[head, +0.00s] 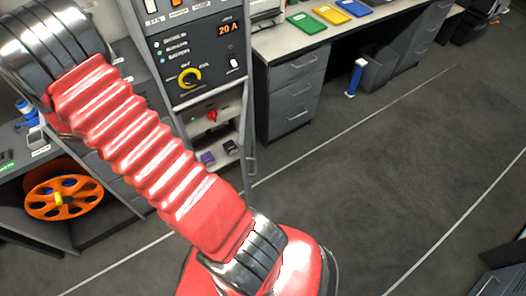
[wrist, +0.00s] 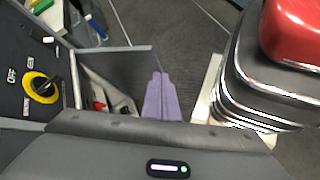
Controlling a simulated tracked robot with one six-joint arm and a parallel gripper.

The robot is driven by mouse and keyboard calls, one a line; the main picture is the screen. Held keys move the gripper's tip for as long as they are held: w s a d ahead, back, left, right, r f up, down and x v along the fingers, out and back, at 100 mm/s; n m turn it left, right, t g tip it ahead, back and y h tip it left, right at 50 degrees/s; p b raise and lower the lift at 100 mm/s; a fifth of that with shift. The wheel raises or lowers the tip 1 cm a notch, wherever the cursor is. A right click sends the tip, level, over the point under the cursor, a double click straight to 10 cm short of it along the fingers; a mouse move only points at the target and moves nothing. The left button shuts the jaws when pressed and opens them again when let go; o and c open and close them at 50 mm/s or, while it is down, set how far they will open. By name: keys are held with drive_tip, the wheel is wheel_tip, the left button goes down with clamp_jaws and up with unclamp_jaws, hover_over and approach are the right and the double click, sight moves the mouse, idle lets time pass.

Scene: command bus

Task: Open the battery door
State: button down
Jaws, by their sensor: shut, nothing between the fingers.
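The battery door (head: 247,130) stands swung out from the right side of the cabinet, seen nearly edge-on in the head view. In the wrist view the door (wrist: 115,70) is a dark grey panel standing out from the compartment. My gripper (wrist: 163,80) shows as purple-grey fingers, shut and empty, at the door's free edge in the wrist view. I cannot tell whether they touch it.
A drawer unit (head: 291,95) stands right of the door. An orange reel (head: 63,197) lies at left. Open floor (head: 360,170) spreads at right.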

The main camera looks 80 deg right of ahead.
drive_tip(key=s+d+f+n+g+h, duration=0.1)
drive_tip(key=s+d+f+g, duration=0.1)
drive_tip(key=d+f, duration=0.3)
drive_tip(key=s+d+f+n+g+h, duration=0.1)
drive_tip(key=s+d+f+g, duration=0.15)
drive_tip(key=f, duration=0.55)
drive_tip(key=n+g+h, duration=0.2)
drive_tip(key=n+h, duration=0.1)
approach(242, 159)
drive_tip(key=x, duration=0.5)
drive_tip(key=shift+s+d+r, duration=0.1)
drive_tip(key=x, duration=1.4)
drive_tip(key=shift+n, duration=0.3)
